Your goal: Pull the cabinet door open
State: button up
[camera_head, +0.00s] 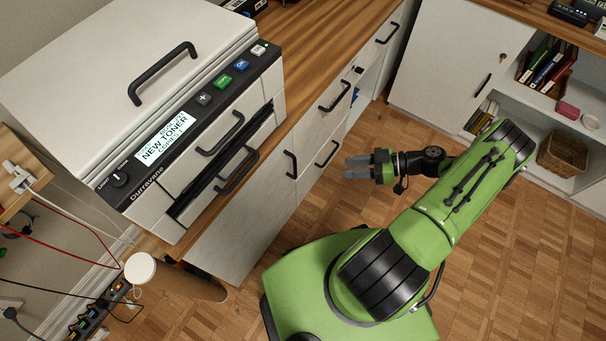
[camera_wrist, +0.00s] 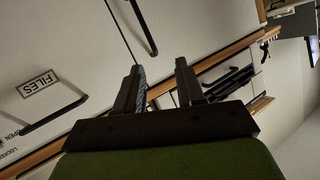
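The cabinet door (camera_head: 243,215) is a plain white panel under the desk, below the printer, and looks shut. Its black upright bar handle (camera_head: 291,165) is near the door's right edge. In the wrist view the handle (camera_wrist: 146,28) is at the top, beyond my fingertips, with the door (camera_wrist: 200,25) to its right. My gripper (camera_head: 352,167) is to the right of the handle, pointing left at the cabinet front. Its two fingers are spread in the wrist view (camera_wrist: 158,75), with nothing between them. A gap is visible between the fingertips and the handle.
Drawers with black handles (camera_head: 327,153) (camera_head: 335,95) adjoin the door on the right. One drawer carries a FILES label (camera_wrist: 38,84). The printer (camera_head: 125,65) stands on the wooden desktop above. A brown cylinder (camera_head: 178,278) stands by the door's left end. Parquet floor (camera_head: 340,205) before the cabinet is clear.

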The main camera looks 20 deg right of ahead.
notch_tip(320, 180, down, 8)
jog(key=s+t+b, duration=0.2)
jog(key=s+t, duration=0.1)
jog(key=t, duration=0.3)
jog(key=b+x, duration=0.1)
jog(key=x, duration=1.5)
jog(key=shift+a+r, duration=0.3)
jog(key=shift+a, duration=0.2)
jog(key=shift+w, duration=0.1)
jog(key=shift+c, duration=0.5)
grip_shut()
